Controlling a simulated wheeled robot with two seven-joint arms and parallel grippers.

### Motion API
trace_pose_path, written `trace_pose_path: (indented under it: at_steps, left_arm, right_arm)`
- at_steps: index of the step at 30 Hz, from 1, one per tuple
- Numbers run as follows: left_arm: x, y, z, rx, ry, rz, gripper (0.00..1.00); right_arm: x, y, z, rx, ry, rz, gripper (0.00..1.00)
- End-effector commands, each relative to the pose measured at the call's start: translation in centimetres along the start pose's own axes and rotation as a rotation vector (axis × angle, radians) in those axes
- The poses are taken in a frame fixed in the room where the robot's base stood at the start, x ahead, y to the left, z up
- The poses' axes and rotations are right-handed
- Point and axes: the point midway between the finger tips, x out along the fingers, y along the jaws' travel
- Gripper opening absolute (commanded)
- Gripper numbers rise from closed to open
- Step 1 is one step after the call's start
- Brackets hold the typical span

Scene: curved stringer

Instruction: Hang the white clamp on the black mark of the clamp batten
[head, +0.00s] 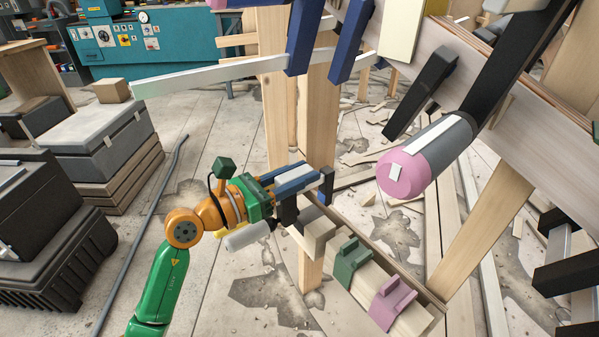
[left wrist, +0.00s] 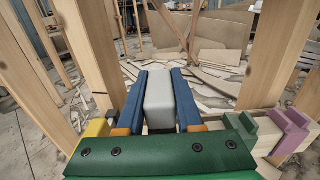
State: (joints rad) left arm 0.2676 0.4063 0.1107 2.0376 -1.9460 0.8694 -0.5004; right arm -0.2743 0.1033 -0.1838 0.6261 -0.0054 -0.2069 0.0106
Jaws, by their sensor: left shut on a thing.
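My left gripper (head: 308,188) is shut on a pale grey-white block, the white clamp (left wrist: 160,98), which sits between the two blue fingers in the left wrist view. In the head view the fingers mostly hide it. The gripper is over the far-left part of the wooden clamp batten (head: 410,318). A green clamp (head: 351,262) and a pink clamp (head: 391,303) sit on the batten to the right of the gripper. A yellow clamp (left wrist: 97,128) shows at the left in the left wrist view. I cannot make out the black mark. My right gripper is not in view.
A wooden post (head: 318,120) stands just behind the gripper. A grey cylinder with a pink end (head: 402,174) hangs at the upper right by the long board (head: 540,115). Grey cases (head: 95,135) stand at the left. Wood scraps litter the floor.

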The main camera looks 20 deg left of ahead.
Motion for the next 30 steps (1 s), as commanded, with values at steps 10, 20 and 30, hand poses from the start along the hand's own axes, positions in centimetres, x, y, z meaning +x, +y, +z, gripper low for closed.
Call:
trace_pose_path:
  at_steps: [10, 20, 30]
  left_arm:
    - [-0.1, 0.0, -0.1, 0.0, -0.003, 0.0, 0.0]
    - [0.0, 0.0, -1.3, 0.0, -0.003, 0.0, 0.0]
    - [0.0, 0.0, -2.6, 0.0, -0.002, 0.0, 0.0]
  right_arm:
    - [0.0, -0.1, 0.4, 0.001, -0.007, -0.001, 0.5]
    - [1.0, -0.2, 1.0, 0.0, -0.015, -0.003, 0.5]
    - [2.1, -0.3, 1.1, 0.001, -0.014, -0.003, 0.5]
